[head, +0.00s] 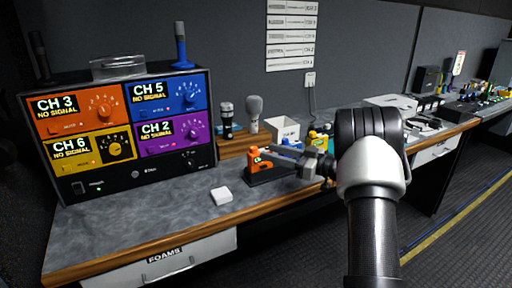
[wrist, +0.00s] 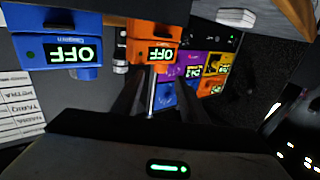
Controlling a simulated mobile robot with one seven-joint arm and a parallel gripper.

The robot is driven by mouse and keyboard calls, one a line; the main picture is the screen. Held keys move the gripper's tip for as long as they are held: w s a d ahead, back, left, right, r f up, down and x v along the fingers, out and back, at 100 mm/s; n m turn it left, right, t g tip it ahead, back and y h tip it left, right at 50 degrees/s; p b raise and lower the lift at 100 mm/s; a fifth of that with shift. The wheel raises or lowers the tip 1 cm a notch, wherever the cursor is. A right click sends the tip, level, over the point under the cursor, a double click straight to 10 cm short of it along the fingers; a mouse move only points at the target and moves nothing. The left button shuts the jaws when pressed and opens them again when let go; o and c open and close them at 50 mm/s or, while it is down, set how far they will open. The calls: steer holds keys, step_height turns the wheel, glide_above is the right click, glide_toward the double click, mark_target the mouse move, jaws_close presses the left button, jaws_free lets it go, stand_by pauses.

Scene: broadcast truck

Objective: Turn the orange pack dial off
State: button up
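The orange pack (head: 260,161) stands in a dark holder (head: 268,177) on the bench in the head view. In the wrist view, which is upside down, the orange pack (wrist: 150,33) shows a lit display reading OFF (wrist: 161,54). Its dial is hard to make out. My gripper (head: 276,154) points left at the pack's upper part and partly covers it. In the wrist view my gripper's dark fingers (wrist: 160,92) stand apart, with a thin pale rod (wrist: 150,98) between them. I cannot tell whether they touch the pack.
A blue pack (wrist: 62,50) beside the orange one also reads OFF. A four-channel receiver (head: 128,130) stands at the left, with CH 3 in orange showing NO SIGNAL. Microphones (head: 254,112) and a white box (head: 285,128) stand behind. A white block (head: 221,196) lies in front on clear bench.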

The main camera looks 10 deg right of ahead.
steer(key=v, duration=0.6)
steer(key=shift+s+d, duration=0.1)
